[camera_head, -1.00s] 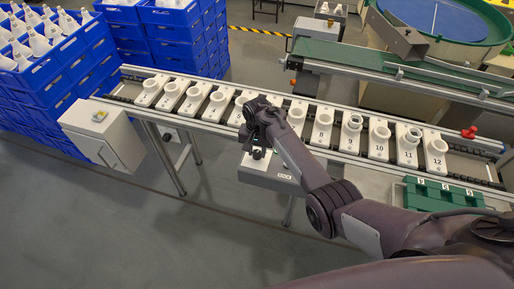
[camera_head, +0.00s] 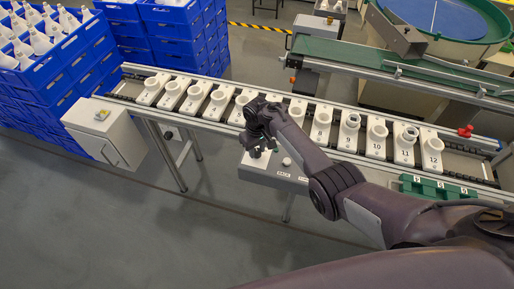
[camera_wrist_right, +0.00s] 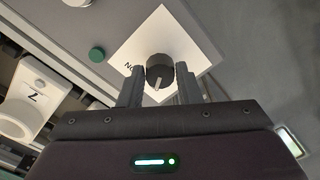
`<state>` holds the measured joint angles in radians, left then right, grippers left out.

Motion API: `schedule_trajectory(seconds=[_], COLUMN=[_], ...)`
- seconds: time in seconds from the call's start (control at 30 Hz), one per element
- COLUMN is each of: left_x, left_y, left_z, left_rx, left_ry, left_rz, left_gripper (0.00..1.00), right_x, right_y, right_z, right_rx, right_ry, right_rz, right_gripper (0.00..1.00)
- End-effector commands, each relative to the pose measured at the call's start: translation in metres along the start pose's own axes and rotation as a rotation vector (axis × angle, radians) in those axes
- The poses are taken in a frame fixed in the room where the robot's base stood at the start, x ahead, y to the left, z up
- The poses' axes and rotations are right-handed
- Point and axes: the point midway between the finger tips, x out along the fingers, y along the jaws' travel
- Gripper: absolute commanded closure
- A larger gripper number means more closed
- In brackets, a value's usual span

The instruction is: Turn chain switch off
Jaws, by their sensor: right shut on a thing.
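The chain switch is a dark round knob (camera_wrist_right: 159,66) with a pale pointer mark, on a white plate (camera_wrist_right: 136,45) with partly hidden lettering. In the right wrist view the mark points toward my gripper. My right gripper (camera_wrist_right: 160,84) is shut on the knob, one finger on each side. In the head view my right gripper (camera_head: 256,150) is at the left end of the grey control box (camera_head: 290,180) on the conveyor's front side, and it hides the knob. My left gripper is not in view.
A green button (camera_wrist_right: 97,54) sits on the box near the knob. Behind it runs the conveyor with numbered white socket holders (camera_head: 376,140). A green tray (camera_head: 436,189) is at right, a white cabinet (camera_head: 105,130) at left. The floor in front is clear.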

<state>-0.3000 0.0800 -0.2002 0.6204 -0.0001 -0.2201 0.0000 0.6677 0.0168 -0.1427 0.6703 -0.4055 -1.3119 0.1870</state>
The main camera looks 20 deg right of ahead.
Motion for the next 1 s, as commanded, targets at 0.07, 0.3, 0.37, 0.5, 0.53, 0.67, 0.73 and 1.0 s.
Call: schedule_trajectory(seconds=[0.07, 0.3, 0.37, 0.5, 0.53, 0.67, 0.73, 1.0], left_x=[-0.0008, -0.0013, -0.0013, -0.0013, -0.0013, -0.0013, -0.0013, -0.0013], left_y=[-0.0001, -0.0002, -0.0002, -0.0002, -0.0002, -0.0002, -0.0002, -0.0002], left_z=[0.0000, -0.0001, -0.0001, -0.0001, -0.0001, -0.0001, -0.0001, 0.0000], left_rx=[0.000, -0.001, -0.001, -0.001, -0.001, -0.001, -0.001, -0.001], left_ry=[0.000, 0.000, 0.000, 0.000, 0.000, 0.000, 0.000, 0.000], left_rz=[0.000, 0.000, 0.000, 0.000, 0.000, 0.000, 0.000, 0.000], left_gripper=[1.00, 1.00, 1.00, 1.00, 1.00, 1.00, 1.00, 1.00], right_x=[-0.0008, -0.0005, -0.0005, -0.0004, -0.0005, -0.0005, -0.0005, -0.0003], right_y=[0.0004, 0.0006, 0.0006, 0.0005, 0.0005, 0.0005, 0.0005, 0.0004], right_z=[-0.0005, -0.0004, -0.0004, -0.0004, -0.0004, -0.0004, -0.0004, -0.0003], right_rx=[-0.031, -0.085, -0.091, -0.097, -0.097, -0.097, -0.096, -0.095], right_ry=[0.002, 0.001, 0.001, 0.001, 0.001, 0.001, 0.001, 0.001], right_rz=[0.001, 0.001, 0.001, 0.001, 0.001, 0.001, 0.001, 0.000], right_gripper=[0.92, 0.92, 0.92, 0.92, 0.92, 0.92, 0.92, 0.48])
